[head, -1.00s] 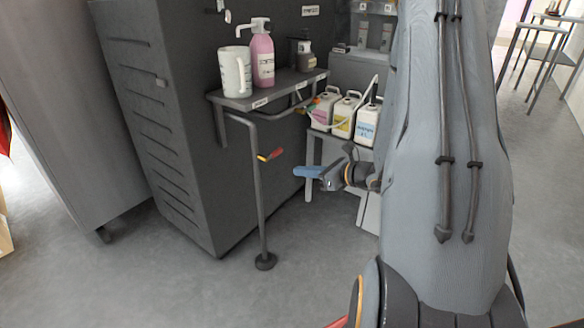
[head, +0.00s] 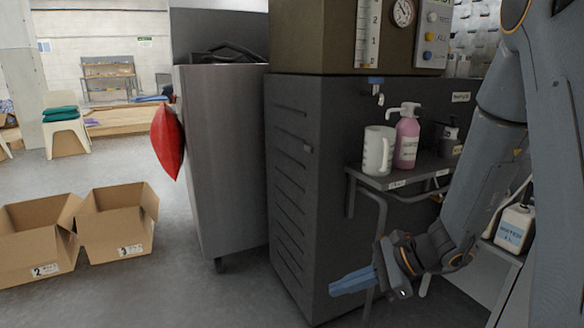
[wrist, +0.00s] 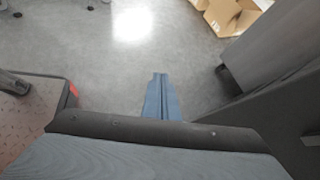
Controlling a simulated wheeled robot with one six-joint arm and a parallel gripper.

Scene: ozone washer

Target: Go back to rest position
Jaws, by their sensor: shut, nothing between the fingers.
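My gripper (head: 350,282) has blue fingers and is shut with nothing held. In the head view it points left, low in front of the dark machine cabinet (head: 300,180) and below its side shelf (head: 405,183). In the wrist view the blue fingers (wrist: 161,98) lie together over bare grey floor. My arm hides part of the shelf's right side and the containers beyond.
A white canister (head: 514,228) is at the right. A grey cabinet (head: 222,150) and open cardboard boxes (head: 115,228) stand left, with free floor in front.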

